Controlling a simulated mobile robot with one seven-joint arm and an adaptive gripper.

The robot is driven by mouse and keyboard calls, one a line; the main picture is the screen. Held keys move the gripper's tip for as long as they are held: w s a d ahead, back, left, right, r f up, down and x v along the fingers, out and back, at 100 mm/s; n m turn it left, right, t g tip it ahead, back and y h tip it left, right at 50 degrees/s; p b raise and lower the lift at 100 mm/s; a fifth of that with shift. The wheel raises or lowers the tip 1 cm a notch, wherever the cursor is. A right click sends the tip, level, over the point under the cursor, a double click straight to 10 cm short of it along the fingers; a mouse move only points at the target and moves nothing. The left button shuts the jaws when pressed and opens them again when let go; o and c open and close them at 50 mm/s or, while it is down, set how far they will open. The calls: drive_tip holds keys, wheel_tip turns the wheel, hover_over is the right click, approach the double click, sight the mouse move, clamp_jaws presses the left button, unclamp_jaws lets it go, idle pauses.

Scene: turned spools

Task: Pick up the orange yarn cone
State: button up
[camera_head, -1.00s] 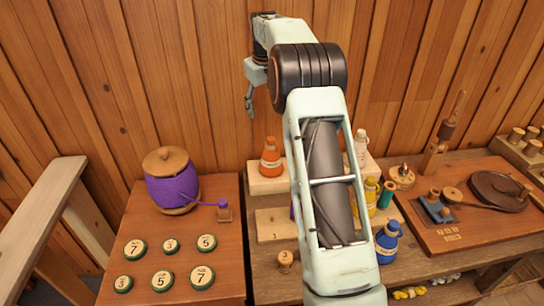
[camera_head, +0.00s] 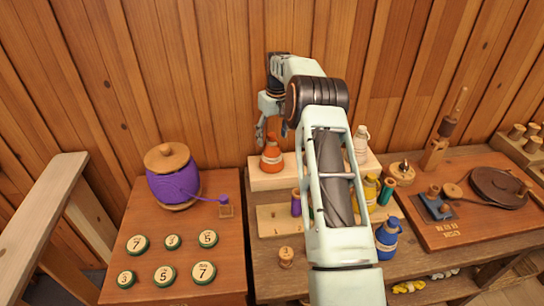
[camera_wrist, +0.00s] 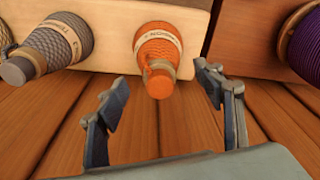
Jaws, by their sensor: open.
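The orange yarn cone (camera_head: 271,154) stands upright on a pale wooden block (camera_head: 262,182) near the back wall. A pale label band wraps its body. In the wrist view the orange yarn cone (camera_wrist: 157,55) shows between and beyond the spread fingers, with its narrow tip toward me. My gripper (camera_head: 271,137) is just above and behind the cone's tip in the head view. It is open and empty, and its two fingers (camera_wrist: 165,100) stand wide apart in the wrist view, one on each side of the cone's line.
Purple, yellow, green and blue items stand in front. A purple yarn pot (camera_head: 172,180) is on the left table. The plank wall is close behind.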

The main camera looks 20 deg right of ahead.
sight(272, 153)
drive_tip(key=shift+w+f, duration=0.15)
drive_tip(key=shift+f, duration=0.6)
drive_tip(key=shift+w+f, duration=0.15)
drive_tip(key=shift+f, duration=0.55)
drive_tip(key=shift+c, duration=0.3)
clamp_jaws()
